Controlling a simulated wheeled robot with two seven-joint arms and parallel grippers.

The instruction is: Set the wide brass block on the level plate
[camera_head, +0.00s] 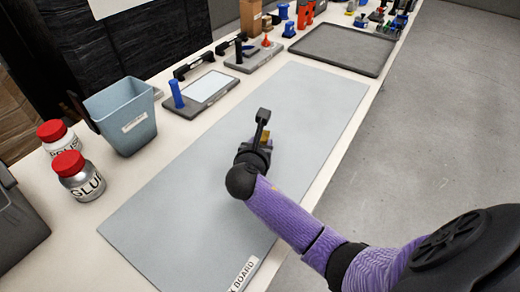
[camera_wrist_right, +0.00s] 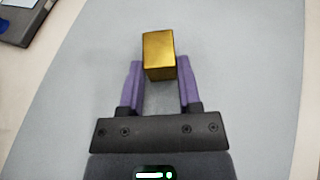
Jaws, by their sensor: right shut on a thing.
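The wide brass block (camera_wrist_right: 159,53) is a gold-coloured box between the purple fingertips of my right gripper (camera_wrist_right: 159,80). In the head view my right gripper (camera_head: 266,143) is over the pale blue-grey board, and only a small gold patch of the block (camera_head: 267,136) shows past it. The gripper is shut on the block; its height above the board is hard to judge. A grey plate with a pale inset and a blue post (camera_head: 206,90) lies beyond the board. I cannot tell if it is the level plate. My left gripper is not in view.
The board (camera_head: 170,215) is otherwise clear. A blue-grey bin (camera_head: 125,115) and two red-capped jars (camera_head: 80,177) stand at left. A grey base with small parts (camera_head: 250,58) and an empty dark tray (camera_head: 345,48) lie farther back.

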